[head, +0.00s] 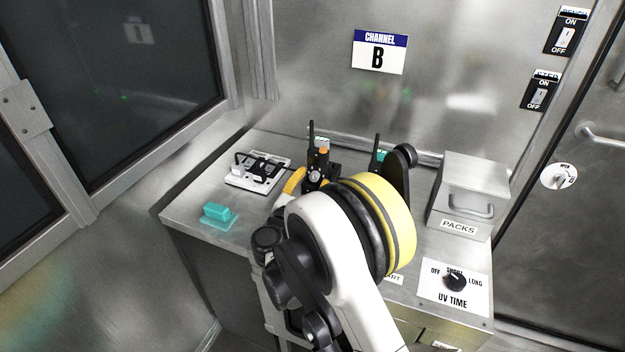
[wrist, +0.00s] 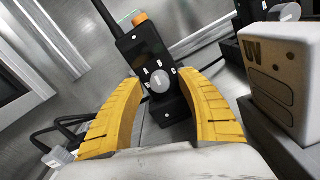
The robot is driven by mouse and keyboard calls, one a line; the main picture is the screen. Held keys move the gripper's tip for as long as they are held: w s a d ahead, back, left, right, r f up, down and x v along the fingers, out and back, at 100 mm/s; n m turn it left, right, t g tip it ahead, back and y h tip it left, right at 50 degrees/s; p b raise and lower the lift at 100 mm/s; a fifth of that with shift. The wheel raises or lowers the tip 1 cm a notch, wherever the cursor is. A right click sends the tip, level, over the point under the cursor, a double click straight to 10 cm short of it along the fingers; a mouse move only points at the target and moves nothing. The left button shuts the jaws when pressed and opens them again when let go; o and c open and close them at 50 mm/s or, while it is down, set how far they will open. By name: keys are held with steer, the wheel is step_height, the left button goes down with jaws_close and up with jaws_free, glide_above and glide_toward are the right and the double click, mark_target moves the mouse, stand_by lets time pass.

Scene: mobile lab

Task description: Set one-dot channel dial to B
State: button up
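A black handset radio (head: 317,172) with an antenna and an orange knob stands on the bench in the head view, partly hidden by my arm. In the wrist view the radio (wrist: 143,50) has a round grey dial (wrist: 165,83) low on its face, with small white labels around it. My gripper (wrist: 160,79) is open, its two yellow fingers on either side of the dial; contact cannot be told. In the head view one yellow finger (head: 295,181) shows beside the radio. The dial's setting and any dots are too small to read. A wall sign (head: 379,52) reads "CHANNEL B".
A second antenna unit (head: 377,157) stands to the right, mostly behind my arm. A pale box-like device (wrist: 285,80) is close right of my fingers. A white power strip with black plugs (head: 258,171), a teal block (head: 216,212), a PACKS box (head: 468,190) and a UV TIME dial (head: 455,281) are around.

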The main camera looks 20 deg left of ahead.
steer(key=s, duration=0.8)
steer(key=s+a, duration=0.1)
steer(key=s, duration=0.3)
